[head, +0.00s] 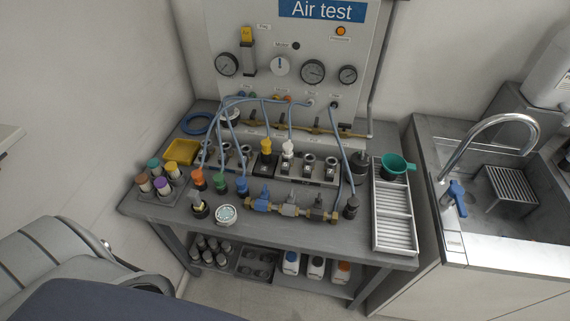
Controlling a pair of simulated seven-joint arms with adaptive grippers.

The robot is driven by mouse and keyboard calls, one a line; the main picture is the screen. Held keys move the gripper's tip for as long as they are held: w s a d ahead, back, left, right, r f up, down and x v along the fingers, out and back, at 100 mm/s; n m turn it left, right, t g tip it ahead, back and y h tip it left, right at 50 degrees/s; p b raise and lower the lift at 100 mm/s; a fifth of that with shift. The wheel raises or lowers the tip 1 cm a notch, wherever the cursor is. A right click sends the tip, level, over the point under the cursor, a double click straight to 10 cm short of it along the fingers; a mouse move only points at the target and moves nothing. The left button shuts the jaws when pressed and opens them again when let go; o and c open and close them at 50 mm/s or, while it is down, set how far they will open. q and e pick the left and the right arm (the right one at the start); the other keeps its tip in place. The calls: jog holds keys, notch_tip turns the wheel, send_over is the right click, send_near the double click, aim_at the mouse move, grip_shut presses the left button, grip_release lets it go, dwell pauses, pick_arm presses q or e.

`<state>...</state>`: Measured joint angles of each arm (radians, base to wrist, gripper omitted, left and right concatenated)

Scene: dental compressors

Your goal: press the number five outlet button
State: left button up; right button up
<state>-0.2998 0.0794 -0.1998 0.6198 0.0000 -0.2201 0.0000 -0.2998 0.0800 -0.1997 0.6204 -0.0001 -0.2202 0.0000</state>
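A row of dark outlet blocks (309,165) stands on the bench below the "Air test" panel (295,55). A yellow-topped fitting (266,147) and a white-topped fitting (288,148) stand up from the middle of the row. Any numbers on the outlets are too small to read, so I cannot tell which one is number five. Thin blue hoses pass in front of the left part of the row. No button is clearly made out there. Neither of my grippers is in view.
A brass manifold with blue and grey valves (290,209) lies in front of the row. Orange, green and blue fittings stand to its left. A white rack (394,226) and a green cup (396,164) are at right, beside a sink. A padded chair (55,262) is at lower left.

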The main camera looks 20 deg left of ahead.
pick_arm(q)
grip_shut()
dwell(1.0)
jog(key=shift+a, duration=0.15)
